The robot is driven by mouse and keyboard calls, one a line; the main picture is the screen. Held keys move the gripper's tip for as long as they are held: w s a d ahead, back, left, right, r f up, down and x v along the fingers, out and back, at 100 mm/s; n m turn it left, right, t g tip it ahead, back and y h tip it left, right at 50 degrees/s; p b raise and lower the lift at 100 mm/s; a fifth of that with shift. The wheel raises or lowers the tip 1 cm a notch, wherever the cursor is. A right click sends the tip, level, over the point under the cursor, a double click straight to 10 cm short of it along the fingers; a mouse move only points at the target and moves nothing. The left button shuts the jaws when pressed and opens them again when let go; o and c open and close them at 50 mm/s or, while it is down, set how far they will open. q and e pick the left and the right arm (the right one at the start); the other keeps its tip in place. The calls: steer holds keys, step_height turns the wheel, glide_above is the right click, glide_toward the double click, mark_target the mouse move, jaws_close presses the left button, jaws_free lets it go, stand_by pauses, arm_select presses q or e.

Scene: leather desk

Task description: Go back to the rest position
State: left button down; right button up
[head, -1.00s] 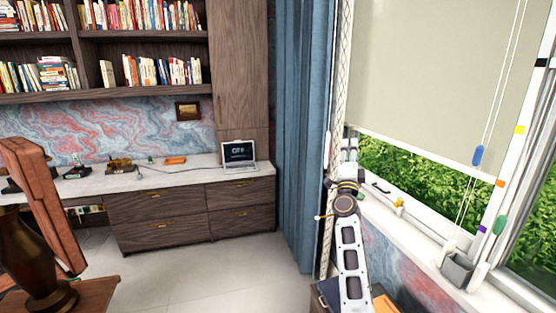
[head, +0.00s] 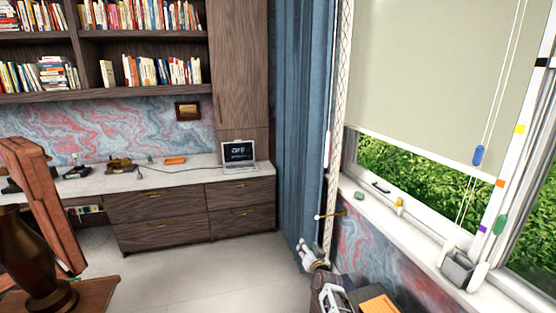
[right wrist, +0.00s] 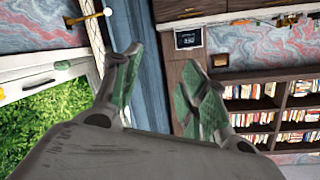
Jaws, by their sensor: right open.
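My right gripper (head: 308,256) is low in the head view, at the foot of the blue curtain and left of the windowsill. In the right wrist view its two fingers (right wrist: 158,88) with green pads stand wide apart, with nothing between them. It is open and empty. My left gripper is not in view.
A dark box with an orange item (head: 380,305) lies below. The cabinet (head: 190,215) carries a laptop (head: 239,153). The floor (head: 200,270) is clear.

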steer(key=s+f+n+g, duration=0.1)
steer(key=s+f, duration=0.3)
steer(key=f, duration=0.3)
steer(key=s+d+f+n+g, duration=0.1)
steer(key=s+f+g, duration=0.1)
steer(key=s+f, duration=0.35)
steer(key=s+f+n+g, duration=0.1)
steer(key=s+f, duration=0.1)
steer(key=f, duration=0.7)
steer(key=s+d+f+n+g+h, duration=0.1)
steer(key=s+d+f+g, duration=0.1)
steer(key=s+f, duration=0.7)
steer(key=s+d+f+n+g, duration=0.1)
steer(key=s+d+f+g, duration=0.1)
steer(key=s+f, duration=0.75)
steer(key=s+d+f+g, duration=0.2)
steer(key=s+f, duration=0.3)
steer(key=s, duration=1)
steer(key=s+d+f+g+h, duration=0.1)
steer(key=s+d+f, duration=0.3)
steer(key=s, duration=1.1)
steer(key=s+d+f+g, duration=0.3)
steer(key=s+f, duration=0.2)
steer(key=s, duration=1)
steer(key=shift+s+f+n, duration=0.15)
steer(key=shift+f+n, duration=0.15)
steer(key=shift+s+d, duration=0.1)
steer(key=shift+s, duration=0.05)
